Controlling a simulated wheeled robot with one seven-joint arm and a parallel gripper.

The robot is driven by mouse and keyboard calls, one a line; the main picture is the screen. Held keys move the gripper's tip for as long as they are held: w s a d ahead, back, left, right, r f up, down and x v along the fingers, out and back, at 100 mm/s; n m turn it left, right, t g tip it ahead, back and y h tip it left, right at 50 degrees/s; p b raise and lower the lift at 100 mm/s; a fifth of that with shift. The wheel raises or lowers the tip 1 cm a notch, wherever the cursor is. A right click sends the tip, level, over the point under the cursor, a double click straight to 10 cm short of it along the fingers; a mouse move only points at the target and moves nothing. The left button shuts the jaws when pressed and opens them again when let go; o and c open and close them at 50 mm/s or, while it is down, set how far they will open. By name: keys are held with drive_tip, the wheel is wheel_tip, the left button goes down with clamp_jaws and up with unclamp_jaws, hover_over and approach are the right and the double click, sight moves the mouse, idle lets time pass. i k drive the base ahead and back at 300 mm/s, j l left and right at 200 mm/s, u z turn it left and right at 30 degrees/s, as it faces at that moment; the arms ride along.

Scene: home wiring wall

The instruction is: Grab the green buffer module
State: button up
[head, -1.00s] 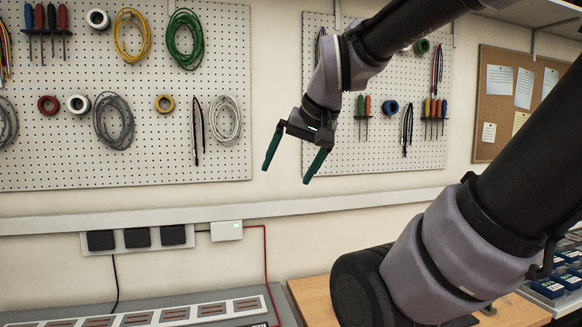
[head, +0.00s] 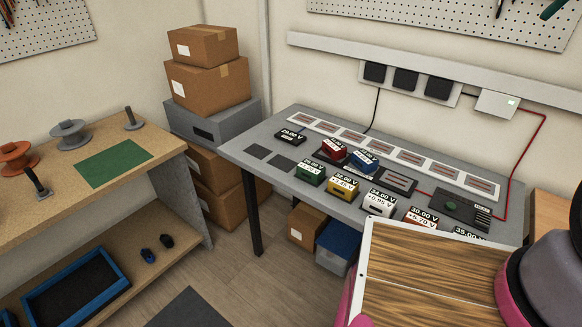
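The green buffer module (head: 311,172) is a small box with a white label on top. It sits on the grey table (head: 240,150), at the left end of a front row of modules. The yellow module (head: 343,187) stands just right of it. Nothing is seen touching the green module.
White (head: 379,204) and red (head: 420,218) modules continue the row rightwards. Another red module (head: 333,149) and a blue one (head: 364,161) stand behind, a black one (head: 290,136) at back left. A wooden workbench (head: 60,215) and stacked cardboard boxes (head: 208,85) stand left.

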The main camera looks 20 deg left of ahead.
sight(310, 171)
drive_tip(key=u, duration=1)
